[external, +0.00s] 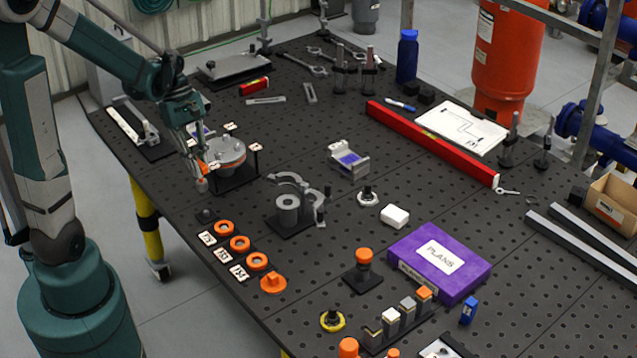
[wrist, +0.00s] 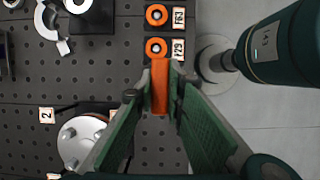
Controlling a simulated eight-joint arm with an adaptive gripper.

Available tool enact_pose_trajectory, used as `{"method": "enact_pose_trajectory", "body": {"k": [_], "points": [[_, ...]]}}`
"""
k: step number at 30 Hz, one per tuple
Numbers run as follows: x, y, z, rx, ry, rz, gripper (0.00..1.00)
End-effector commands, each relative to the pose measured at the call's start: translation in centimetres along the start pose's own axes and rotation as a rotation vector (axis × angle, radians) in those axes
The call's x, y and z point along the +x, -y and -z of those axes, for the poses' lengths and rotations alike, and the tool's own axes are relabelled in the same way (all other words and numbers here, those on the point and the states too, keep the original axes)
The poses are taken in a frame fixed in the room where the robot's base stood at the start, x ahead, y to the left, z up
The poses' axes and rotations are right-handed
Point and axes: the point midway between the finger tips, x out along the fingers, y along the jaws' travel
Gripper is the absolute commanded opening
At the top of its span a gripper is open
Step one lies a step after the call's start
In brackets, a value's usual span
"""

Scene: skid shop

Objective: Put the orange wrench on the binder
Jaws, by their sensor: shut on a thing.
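The purple binder (external: 404,250) labelled PLANS lies flat on the dark perforated table at right of centre in the external view. My gripper (external: 200,172) is at the table's left side, far to the left of the binder. In the wrist view, my gripper (wrist: 158,88) is shut on an orange bar-like piece, the orange wrench (wrist: 160,84), held between the fingertips. Only a little of the wrench (external: 203,166) shows in the external view; the rest is hidden by the fingers. The binder is not in the wrist view.
A grey round flange on a stand (external: 226,152) is right beside my gripper. Orange rings (external: 239,244) with number tags line the table's left edge. A grey clamp block (external: 288,207), white block (external: 395,217) and orange-topped post (external: 363,258) stand between my gripper and the binder.

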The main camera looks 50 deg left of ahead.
Motion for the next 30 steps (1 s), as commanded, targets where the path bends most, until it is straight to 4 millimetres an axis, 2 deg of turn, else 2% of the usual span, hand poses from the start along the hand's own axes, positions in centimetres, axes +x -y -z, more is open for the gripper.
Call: {"method": "enact_pose_trajectory", "body": {"k": [5,11,20,30], "points": [[0.0,-0.3,-0.1,0.001,0.0,0.0,0.0],[-0.1,-2.0,-0.8,0.003,-0.004,0.002,0.0],[0.0,-7.7,-3.4,0.005,-0.015,0.005,0.0],[1.0,-15.4,-8.3,0.006,-0.026,0.005,0.0]]}}
